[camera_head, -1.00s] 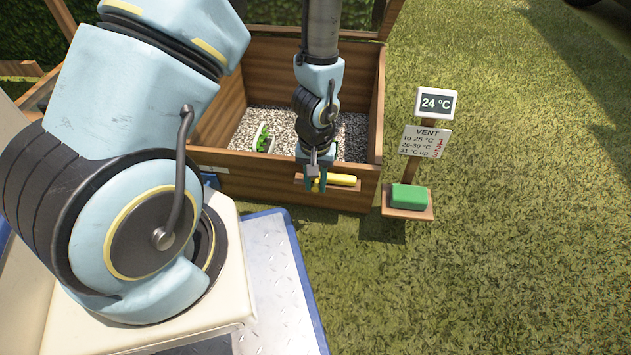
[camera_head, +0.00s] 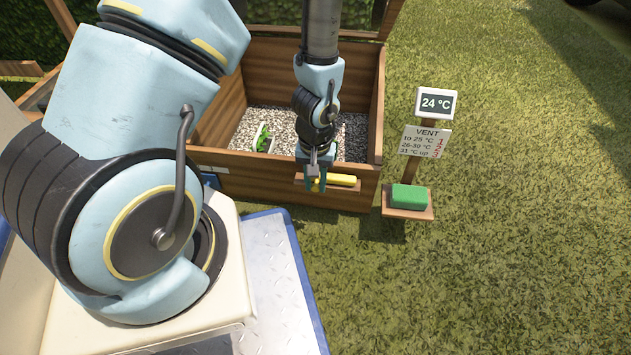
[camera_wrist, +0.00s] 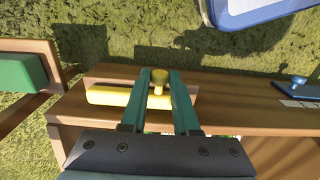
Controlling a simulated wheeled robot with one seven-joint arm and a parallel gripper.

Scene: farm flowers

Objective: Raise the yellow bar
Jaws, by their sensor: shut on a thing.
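The yellow bar (camera_head: 337,180) lies level on a small wooden ledge on the front wall of the wooden box (camera_head: 340,197). My gripper (camera_head: 317,184) points down at the bar's left part. In the wrist view the teal fingers of my gripper (camera_wrist: 159,77) straddle a yellow knob standing on the yellow bar (camera_wrist: 110,96), and are shut on it. The bar still appears at the ledge; I cannot tell whether it has any lift. Part of the bar is hidden behind my fingers.
A post right of the box carries a 24 °C display (camera_head: 436,103), a VENT sign (camera_head: 425,141) and a green block (camera_head: 408,197) on a wooden shelf. Gravel and a white planter (camera_head: 263,138) with a green plant are inside the box. Open grass lies to the right.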

